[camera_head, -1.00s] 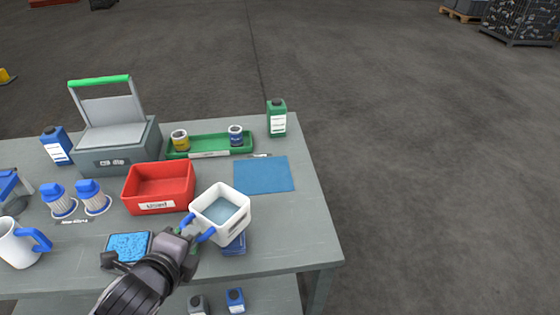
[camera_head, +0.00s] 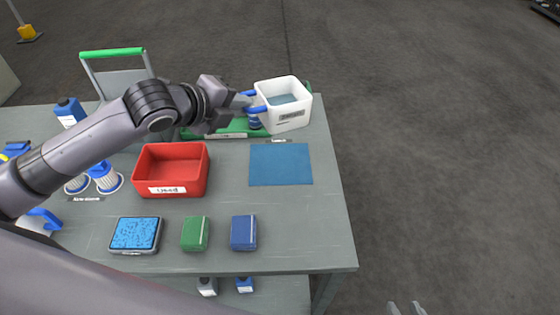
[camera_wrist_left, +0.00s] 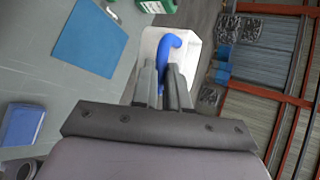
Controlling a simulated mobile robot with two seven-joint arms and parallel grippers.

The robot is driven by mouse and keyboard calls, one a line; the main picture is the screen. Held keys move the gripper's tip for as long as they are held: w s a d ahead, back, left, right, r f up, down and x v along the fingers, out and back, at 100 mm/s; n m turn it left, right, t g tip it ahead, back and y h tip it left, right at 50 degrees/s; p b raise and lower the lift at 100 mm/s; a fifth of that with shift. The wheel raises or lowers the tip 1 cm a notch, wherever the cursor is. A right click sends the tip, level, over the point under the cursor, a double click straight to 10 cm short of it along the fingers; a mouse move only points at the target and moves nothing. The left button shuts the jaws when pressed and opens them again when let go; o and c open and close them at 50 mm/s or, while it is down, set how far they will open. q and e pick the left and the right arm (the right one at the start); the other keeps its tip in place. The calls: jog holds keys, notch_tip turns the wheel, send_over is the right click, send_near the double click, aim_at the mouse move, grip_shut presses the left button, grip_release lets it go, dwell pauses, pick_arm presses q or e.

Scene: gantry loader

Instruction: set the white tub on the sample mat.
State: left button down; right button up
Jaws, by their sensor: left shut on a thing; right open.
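The white tub (camera_head: 290,120), with blue handles and bluish contents, is in the air beyond the far edge of the sample mat. My left gripper (camera_head: 243,102) is shut on its blue handle. In the left wrist view the tub (camera_wrist_left: 150,44) is partly hidden behind the fingers (camera_wrist_left: 163,82). The sample mat (camera_head: 281,165) is a bare, flat blue square on the grey table; it also shows in the left wrist view (camera_wrist_left: 88,38). My right gripper (camera_head: 406,309) is open and empty at the bottom edge, off the table, only its fingertips showing.
A red bin (camera_head: 171,185) stands left of the mat. A green tray (camera_head: 212,134) lies behind, partly hidden by my arm and the tub. A blue sponge box (camera_head: 135,233), a green block (camera_head: 195,233) and a blue block (camera_head: 243,232) line the front. The table (camera_head: 330,225) is clear right of them.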

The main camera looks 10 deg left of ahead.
aim_at(247, 93)
pick_arm(q)
jog(key=shift+w+a+r, duration=0.3)
jog(key=shift+a+r, duration=0.1)
jog(key=shift+r, duration=0.2)
jog(key=shift+w+a+r, duration=0.3)
jog(key=shift+a+r, duration=0.05)
jog(key=shift+r, duration=0.2)
jog(key=shift+a, duration=0.15)
notch_tip(247, 93, down, 20)
jog(key=shift+r+b, duration=0.15)
jog(key=shift+b, duration=0.55)
jog(key=c, duration=1.1)
grip_release()
jog(key=shift+c, duration=0.2)
jog(key=v, duration=1.2)
jog(key=shift+p, duration=0.35)
